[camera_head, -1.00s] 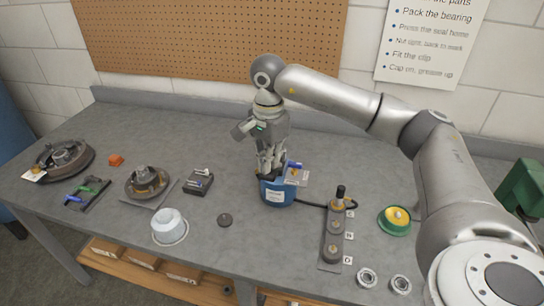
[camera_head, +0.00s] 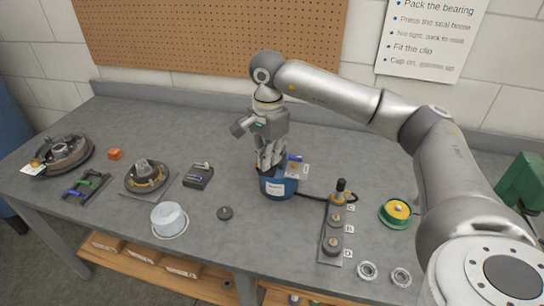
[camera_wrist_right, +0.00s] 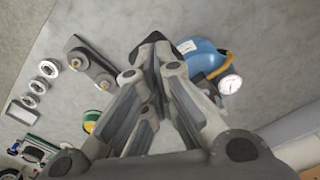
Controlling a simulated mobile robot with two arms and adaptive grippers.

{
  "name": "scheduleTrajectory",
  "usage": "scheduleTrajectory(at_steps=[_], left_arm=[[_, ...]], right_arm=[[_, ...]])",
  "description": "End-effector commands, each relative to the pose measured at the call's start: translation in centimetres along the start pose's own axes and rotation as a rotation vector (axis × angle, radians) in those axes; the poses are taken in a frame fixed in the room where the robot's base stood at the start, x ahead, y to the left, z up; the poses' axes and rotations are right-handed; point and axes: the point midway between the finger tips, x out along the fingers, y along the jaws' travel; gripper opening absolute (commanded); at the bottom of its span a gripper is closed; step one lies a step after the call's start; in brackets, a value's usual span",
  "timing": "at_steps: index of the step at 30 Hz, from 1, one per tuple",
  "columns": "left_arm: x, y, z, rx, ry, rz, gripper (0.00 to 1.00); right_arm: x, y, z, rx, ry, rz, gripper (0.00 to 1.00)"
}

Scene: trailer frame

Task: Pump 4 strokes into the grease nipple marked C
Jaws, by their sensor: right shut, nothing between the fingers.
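The blue grease pump (camera_head: 279,189) stands upright on the bench, with a small gauge (camera_wrist_right: 229,84) beside it in the right wrist view. My right gripper (camera_head: 264,166) is shut and empty, pointing down at the pump's top left side. Its fingers hide part of the pump's top, and I cannot tell whether they touch it. A dark hose (camera_head: 312,198) runs from the pump to the nipple block (camera_head: 325,248). A dark upright coupler (camera_head: 340,185) with a brass-coloured part stands at the block's far end, by the letter C (camera_head: 351,208). My left gripper is out of view.
A white bowl (camera_head: 169,219), a dark disc (camera_head: 225,213), a hub (camera_head: 146,176) and a small dark tray (camera_head: 198,176) lie left. A pegboard wall closes the back.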

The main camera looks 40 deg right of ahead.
Motion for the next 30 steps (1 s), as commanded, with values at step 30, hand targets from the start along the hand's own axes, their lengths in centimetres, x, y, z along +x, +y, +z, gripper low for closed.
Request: scheduleTrajectory(at_steps=[30], left_arm=[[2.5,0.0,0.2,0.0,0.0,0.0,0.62]], right_arm=[[3.3,0.3,0.5,0.001,0.001,0.0,0.0]])
